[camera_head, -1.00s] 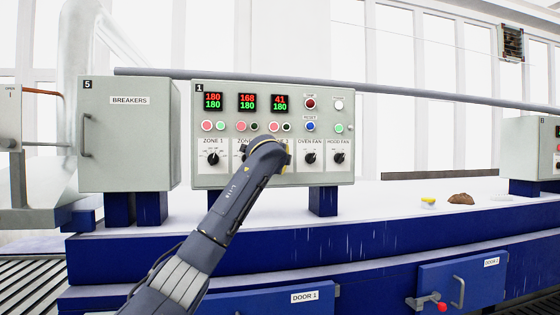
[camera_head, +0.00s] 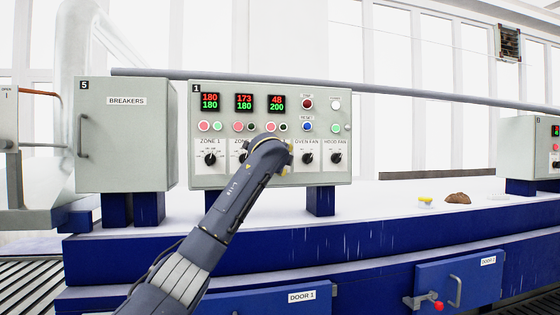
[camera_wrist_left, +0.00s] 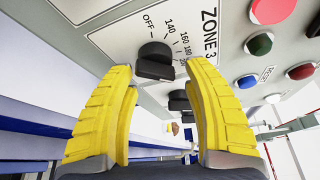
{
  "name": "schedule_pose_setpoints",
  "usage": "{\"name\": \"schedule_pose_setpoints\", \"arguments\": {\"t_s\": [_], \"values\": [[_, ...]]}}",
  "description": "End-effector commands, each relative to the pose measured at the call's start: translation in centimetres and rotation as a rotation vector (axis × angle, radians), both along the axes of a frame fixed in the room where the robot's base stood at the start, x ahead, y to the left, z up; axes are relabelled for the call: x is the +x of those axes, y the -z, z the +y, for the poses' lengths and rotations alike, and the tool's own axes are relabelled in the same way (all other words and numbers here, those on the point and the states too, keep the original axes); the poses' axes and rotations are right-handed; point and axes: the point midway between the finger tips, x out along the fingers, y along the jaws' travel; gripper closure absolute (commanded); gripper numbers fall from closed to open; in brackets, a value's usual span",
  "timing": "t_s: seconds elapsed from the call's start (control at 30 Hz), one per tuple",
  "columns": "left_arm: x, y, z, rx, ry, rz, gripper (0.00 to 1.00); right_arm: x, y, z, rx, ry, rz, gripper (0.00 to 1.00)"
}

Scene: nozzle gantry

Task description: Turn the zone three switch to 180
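In the left wrist view the black zone three switch (camera_wrist_left: 155,62) sits on the pale panel beside the ZONE 3 label, with OFF, 140, 160, 180 and a partly cut 200 mark around it. My left gripper (camera_wrist_left: 160,70) is open, its yellow fingers on either side of the switch with visible gaps; I cannot tell whether they touch it. In the head view my left gripper (camera_head: 287,155) is in front of the panel and hides this switch. The third display (camera_head: 276,103) reads red 48 over green 200. My right gripper is not in view.
The zone 1 switch (camera_head: 210,159), oven fan switch (camera_head: 308,158) and hood fan switch (camera_head: 337,158) are close by on the control box. Coloured buttons (camera_head: 307,127) sit above. The breakers cabinet (camera_head: 126,140) stands left. The ledge (camera_head: 370,205) right of the box is mostly clear.

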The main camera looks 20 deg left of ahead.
Motion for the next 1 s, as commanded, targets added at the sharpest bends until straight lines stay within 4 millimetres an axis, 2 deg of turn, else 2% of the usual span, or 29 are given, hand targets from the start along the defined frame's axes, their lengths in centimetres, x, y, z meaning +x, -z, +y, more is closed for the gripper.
{"name": "schedule_pose_setpoints", "arguments": {"t_s": [0.07, 0.47, 0.67, 1.0], "values": [[0.0, 0.0, 0.4, -0.001, -0.005, 0.001, 0.40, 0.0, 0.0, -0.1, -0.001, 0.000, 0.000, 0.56], [-0.5, -0.1, 0.6, -0.001, -0.010, 0.001, 0.40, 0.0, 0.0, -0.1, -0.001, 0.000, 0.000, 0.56], [-2.6, -0.3, 0.3, 0.000, -0.008, -0.002, 0.40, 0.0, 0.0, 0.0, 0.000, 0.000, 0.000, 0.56], [-7.8, -0.9, -0.5, -0.001, -0.006, -0.002, 0.40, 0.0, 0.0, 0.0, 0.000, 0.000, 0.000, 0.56]]}}
